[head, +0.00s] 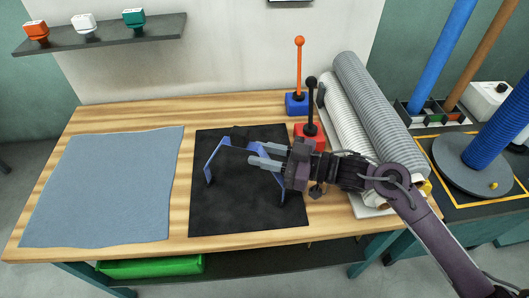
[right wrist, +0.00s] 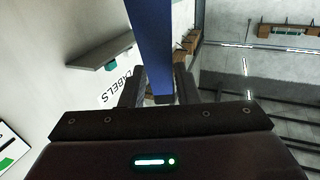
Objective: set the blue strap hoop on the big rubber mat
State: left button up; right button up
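The blue strap hoop (head: 215,160) is an angular arch of blue strap over the black rubber mat (head: 225,215) in the head view. My right gripper (head: 262,156) reaches in from the right over the mat, with its fingers at the hoop's upper part. In the right wrist view the blue strap (right wrist: 152,45) runs between the two dark fingers (right wrist: 160,90), which sit close on both sides of it. The gripper looks shut on the hoop. The gripper hides part of the hoop. I cannot tell whether its feet touch the mat. My left gripper is not in view.
A grey-blue cloth sheet (head: 105,190) lies left of the mat. Blue (head: 297,104) and red (head: 308,132) lever boxes stand behind the gripper. Grey and white rolls (head: 375,105) lie at the right. A green bin (head: 150,267) sits below the wooden tabletop.

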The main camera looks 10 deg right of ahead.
jog(key=shift+o, duration=1.1)
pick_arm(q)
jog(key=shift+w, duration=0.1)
pick_arm(e)
jog(key=shift+r, duration=0.2)
jog(key=v, duration=0.4)
jog(key=shift+f, duration=0.15)
pick_arm(q)
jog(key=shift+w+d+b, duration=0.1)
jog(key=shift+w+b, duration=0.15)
jog(key=shift+b, duration=0.1)
pick_arm(e)
jog(key=v, duration=0.8)
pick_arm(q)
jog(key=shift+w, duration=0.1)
